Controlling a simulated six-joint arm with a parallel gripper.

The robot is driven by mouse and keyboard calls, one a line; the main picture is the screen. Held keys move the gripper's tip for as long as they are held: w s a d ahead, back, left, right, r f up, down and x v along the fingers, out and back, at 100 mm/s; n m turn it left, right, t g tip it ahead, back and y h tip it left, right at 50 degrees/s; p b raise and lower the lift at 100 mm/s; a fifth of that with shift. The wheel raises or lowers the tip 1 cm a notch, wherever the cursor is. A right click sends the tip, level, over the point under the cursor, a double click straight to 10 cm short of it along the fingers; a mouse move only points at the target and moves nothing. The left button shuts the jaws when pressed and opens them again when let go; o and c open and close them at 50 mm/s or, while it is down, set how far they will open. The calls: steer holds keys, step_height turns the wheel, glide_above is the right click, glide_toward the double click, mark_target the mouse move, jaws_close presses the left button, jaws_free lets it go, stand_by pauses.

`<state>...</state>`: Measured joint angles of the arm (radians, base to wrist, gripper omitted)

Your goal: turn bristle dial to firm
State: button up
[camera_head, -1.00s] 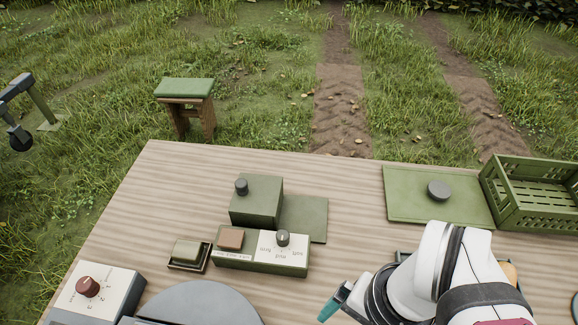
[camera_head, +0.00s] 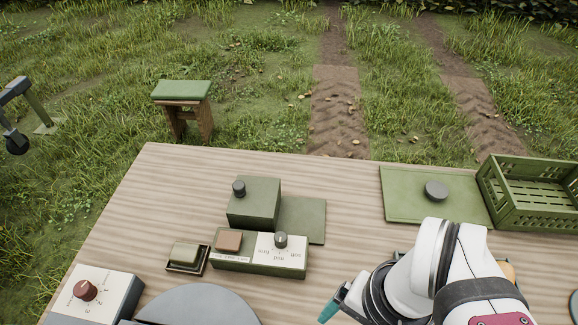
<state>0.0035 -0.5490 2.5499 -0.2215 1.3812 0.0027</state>
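The bristle dial is a small dark grey knob (camera_head: 281,240) on the white label plate of a low green box (camera_head: 258,268) on the table. The label reads firm, mid and soft, upside down to this view. The knob's exact pointing is too small to tell. A brown block (camera_head: 228,241) sits on the same box, left of the label. My gripper (camera_head: 329,313) is low in the picture, right of and nearer than the green box, and apart from it. Only a teal fingertip part shows, so its opening is hidden.
A taller green box with a black knob (camera_head: 239,188) stands behind the dial box. A box with a red-brown dial (camera_head: 86,290) and a small tray (camera_head: 187,258) are at left. A green board (camera_head: 405,205) and green crate (camera_head: 529,215) are at right. Bare wood lies between.

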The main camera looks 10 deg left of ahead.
steer(key=w+a+r+n, duration=0.1)
steer(key=w+n, duration=0.1)
steer(key=w, duration=0.1)
steer(key=w+r+n, duration=0.1)
steer(key=w, duration=0.2)
steer(key=w+a+r+n, duration=0.1)
steer(key=w+n, duration=0.1)
steer(key=w, duration=0.1)
steer(key=shift+a+n+h, duration=0.3)
steer(key=shift+a, duration=0.05)
steer(key=shift+c, duration=0.7)
steer(key=n+h, duration=0.1)
steer(key=n, duration=0.8)
glide_above(281, 236)
steer(key=f, duration=0.2)
step_height(281, 236, down, 14)
steer(key=shift+r, duration=0.15)
steer(key=shift+f, duration=0.65)
jaws_close()
